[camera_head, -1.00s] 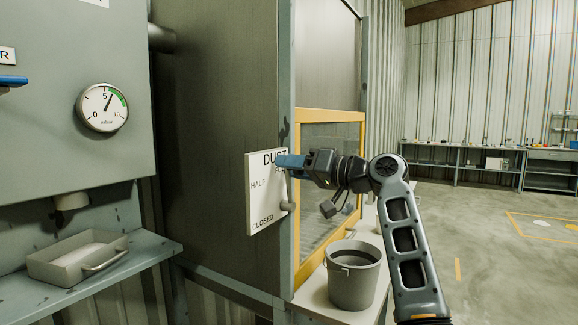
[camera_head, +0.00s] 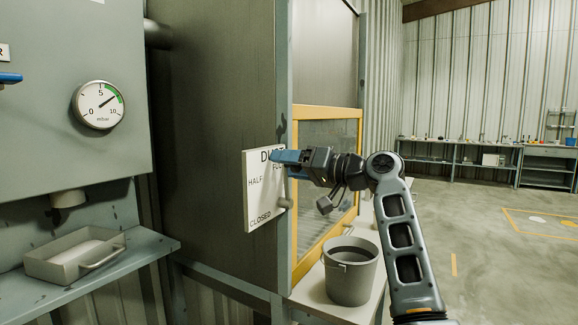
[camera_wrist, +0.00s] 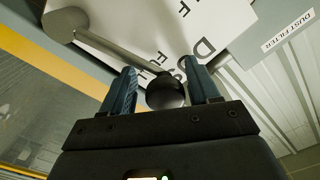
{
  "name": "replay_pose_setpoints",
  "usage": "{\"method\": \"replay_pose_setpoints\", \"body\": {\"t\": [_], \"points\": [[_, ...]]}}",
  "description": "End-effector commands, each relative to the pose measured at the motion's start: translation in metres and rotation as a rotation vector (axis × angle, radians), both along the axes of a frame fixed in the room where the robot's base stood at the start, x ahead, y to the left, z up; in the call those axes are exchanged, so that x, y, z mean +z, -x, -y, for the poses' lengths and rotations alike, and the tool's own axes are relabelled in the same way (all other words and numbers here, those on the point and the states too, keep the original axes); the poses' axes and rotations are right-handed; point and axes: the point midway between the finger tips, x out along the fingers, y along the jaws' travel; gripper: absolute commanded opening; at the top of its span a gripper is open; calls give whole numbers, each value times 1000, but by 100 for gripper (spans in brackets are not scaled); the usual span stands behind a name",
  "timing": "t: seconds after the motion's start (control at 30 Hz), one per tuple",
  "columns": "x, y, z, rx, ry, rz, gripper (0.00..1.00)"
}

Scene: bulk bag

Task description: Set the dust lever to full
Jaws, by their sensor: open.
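The white dust plate (camera_head: 256,196) is on the cabinet side and reads DUST, FULL, HALF and CLOSED. The lever's pivot (camera_head: 285,203) is at the plate's lower right. In the wrist view the grey lever rod (camera_wrist: 115,48) runs from the pivot to a dark round knob (camera_wrist: 166,91). My gripper (camera_head: 276,157) is at the plate's upper right, over part of the DUST and FULL lettering. In the wrist view its two blue fingers are apart, one on each side of the knob. Whether they touch it is unclear. The lever's upper end is hidden in the head view.
A pressure gauge (camera_head: 99,105) is at the left, its needle toward the green band. Below are a grey tray (camera_head: 45,270) and shelf. A grey bucket (camera_head: 351,282) stands on a ledge beneath my arm. A yellow-framed window (camera_head: 327,175) is close behind the gripper. Open floor lies right.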

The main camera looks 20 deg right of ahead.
Motion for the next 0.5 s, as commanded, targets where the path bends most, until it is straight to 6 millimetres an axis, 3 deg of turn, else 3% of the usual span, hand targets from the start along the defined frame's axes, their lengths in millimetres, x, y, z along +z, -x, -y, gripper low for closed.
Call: {"method": "replay_pose_setpoints", "body": {"t": [0.17, 0.5], "points": [[0, 4, 4, -3, 0, 3, 60], [-2, 46, 35, -2, 1, 2, 60]]}}
